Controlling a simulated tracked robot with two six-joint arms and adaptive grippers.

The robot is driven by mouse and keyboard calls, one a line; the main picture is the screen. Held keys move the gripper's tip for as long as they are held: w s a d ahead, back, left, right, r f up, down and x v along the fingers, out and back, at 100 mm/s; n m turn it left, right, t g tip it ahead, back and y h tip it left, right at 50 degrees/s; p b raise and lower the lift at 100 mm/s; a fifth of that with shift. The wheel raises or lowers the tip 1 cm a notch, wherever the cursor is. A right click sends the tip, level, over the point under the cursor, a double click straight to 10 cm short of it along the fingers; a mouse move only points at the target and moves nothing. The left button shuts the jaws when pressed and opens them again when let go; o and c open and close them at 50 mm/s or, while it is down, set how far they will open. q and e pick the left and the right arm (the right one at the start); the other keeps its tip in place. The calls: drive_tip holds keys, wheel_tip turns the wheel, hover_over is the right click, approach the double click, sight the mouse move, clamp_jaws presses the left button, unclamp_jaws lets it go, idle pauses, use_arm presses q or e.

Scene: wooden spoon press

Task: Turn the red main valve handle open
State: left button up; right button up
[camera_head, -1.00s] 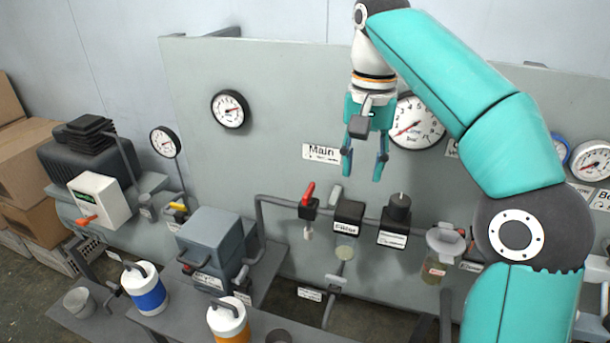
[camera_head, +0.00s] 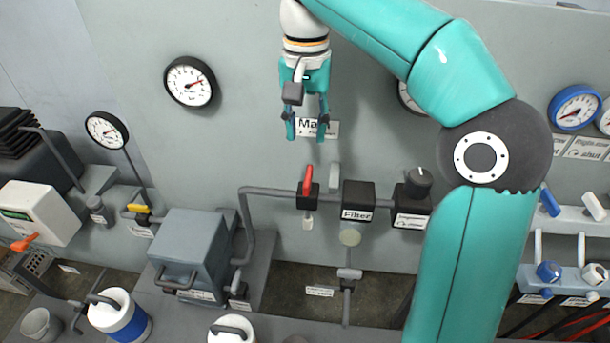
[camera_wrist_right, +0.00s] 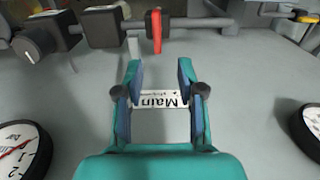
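The red main valve handle (camera_head: 308,180) sits on a dark valve body on the grey pipe, below the "Main" label (camera_head: 327,128). The handle stands nearly upright, leaning slightly. In the right wrist view the red handle (camera_wrist_right: 156,31) lies beyond the fingertips, near the middle. My right gripper (camera_head: 306,132) is above the handle, pointing down, open and empty, apart from the handle. In the right wrist view its fingers (camera_wrist_right: 157,75) are spread, with the "Main" label (camera_wrist_right: 160,99) showing between them. My left gripper is not in view.
A filter block (camera_head: 357,203) and a dark knob unit (camera_head: 413,198) sit on the pipe to the right of the valve. A grey box (camera_head: 190,250) stands lower left. Gauges (camera_head: 191,81) hang on the panel. The panel around the handle is fairly clear.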

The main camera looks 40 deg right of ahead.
sight(308, 174)
drive_tip(key=f, duration=0.3)
drive_tip(key=f+b, duration=0.1)
drive_tip(key=f, duration=0.6)
drive_tip(key=shift+s+b, duration=0.35)
drive_tip(key=shift+b, duration=0.05)
drive_tip(key=shift+w+f, duration=0.1)
drive_tip(key=shift+f, duration=0.2)
clamp_jaws()
drive_tip(key=shift+d+r, duration=0.1)
